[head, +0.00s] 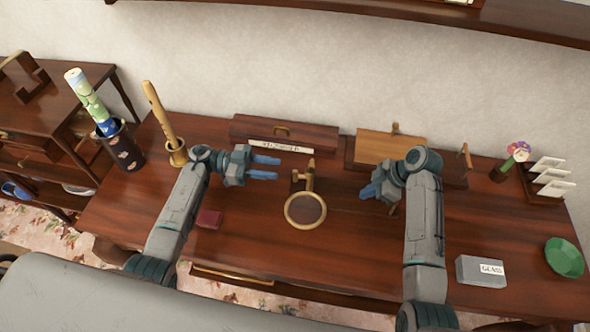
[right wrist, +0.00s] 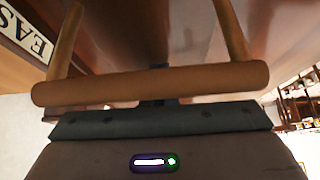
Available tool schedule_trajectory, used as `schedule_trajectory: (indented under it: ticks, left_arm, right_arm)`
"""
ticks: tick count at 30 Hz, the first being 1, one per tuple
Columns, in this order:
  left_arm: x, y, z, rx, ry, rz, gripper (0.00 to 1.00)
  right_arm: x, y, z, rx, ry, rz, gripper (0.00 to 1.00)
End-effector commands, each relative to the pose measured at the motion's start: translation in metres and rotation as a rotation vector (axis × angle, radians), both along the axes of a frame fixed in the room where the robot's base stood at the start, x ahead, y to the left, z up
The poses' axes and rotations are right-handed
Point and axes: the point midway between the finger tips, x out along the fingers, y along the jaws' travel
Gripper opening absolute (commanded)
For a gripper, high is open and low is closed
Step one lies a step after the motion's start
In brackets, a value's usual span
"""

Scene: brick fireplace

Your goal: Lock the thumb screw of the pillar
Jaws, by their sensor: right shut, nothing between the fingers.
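A small brass-coloured upright (head: 310,174), which looks like the pillar, stands at the middle of the desk with a short side piece at its left. A round framed disc (head: 305,210) sits just in front of it. The thumb screw is too small to make out for certain. My left gripper (head: 279,168) is open and empty, left of the pillar, with its fingers pointing towards it. My right gripper (head: 367,191) is shut and empty, to the right of the pillar and apart from it. The right wrist view shows a wooden bar (right wrist: 150,84) across the gripper's front.
A long dark box (head: 300,132) and a light wooden board (head: 390,146) stand behind. A red block (head: 208,219) lies front left, a grey box (head: 481,271) and green dish (head: 564,257) at right. The front middle of the desk (head: 300,255) is clear.

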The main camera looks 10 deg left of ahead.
Motion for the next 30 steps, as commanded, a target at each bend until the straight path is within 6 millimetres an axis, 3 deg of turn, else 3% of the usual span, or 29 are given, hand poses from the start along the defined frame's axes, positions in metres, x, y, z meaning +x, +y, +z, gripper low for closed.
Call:
schedule_trajectory:
  ticks: [3, 10, 23, 24, 29, 30]
  left_arm:
    - [0.001, -0.027, 0.0, -0.004, -0.001, 0.0, 0.33]
    - [0.003, -0.062, 0.0, -0.003, 0.0, 0.002, 0.33]
    - [0.004, -0.074, 0.0, 0.0, 0.001, 0.002, 0.33]
    - [0.004, -0.074, 0.0, 0.0, 0.001, 0.002, 0.31]
    - [0.004, -0.074, -0.001, 0.0, 0.001, 0.002, 0.0]
    - [0.004, -0.074, -0.001, 0.0, 0.001, 0.002, 0.0]
  right_arm:
    - [-0.004, -0.001, -0.006, -0.004, 0.013, 0.001, 0.0]
    - [-0.004, -0.001, -0.006, -0.004, 0.013, 0.001, 0.0]
    - [-0.004, -0.001, -0.006, -0.004, 0.013, 0.001, 0.0]
    - [-0.004, -0.001, -0.006, -0.004, 0.013, 0.001, 0.0]
    - [-0.004, -0.001, -0.006, -0.004, 0.012, 0.0, 0.0]
    - [-0.004, -0.001, -0.006, -0.004, 0.012, 0.0, 0.0]
